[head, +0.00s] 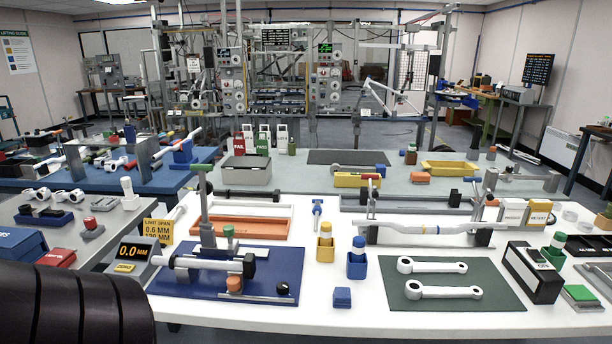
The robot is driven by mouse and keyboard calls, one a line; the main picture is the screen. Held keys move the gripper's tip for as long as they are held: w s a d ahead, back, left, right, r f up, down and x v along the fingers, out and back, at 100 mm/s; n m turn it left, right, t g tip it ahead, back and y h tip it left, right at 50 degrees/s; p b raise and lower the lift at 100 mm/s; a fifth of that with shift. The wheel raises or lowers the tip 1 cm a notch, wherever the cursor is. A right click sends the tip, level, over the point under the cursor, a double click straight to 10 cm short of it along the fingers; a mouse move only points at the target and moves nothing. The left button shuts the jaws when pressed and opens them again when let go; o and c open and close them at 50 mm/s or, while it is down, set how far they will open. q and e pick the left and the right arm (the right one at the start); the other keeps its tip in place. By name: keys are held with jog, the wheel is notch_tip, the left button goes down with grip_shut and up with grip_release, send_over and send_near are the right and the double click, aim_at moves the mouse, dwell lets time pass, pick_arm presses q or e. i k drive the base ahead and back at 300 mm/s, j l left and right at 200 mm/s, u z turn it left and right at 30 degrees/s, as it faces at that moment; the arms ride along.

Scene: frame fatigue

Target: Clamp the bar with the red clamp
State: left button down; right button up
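A long white bar (430,229) lies level across dark supports on the right half of the white table. At its left end stands an upright lever with a red tip (368,178), which looks like the red clamp. I cannot tell whether its jaw touches the bar. A second white bar (205,263) lies in a fixture on the blue mat (180,284), with a tall green-handled lever (200,168) behind it. Neither of my grippers is in view.
Two white wrenches (432,266) lie on a green mat (400,300). Blue and yellow holders (356,268) stand between the mats. A black box (532,272) stands at the right.

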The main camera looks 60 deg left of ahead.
aim_at(374, 194)
jog(key=u, duration=0.7)
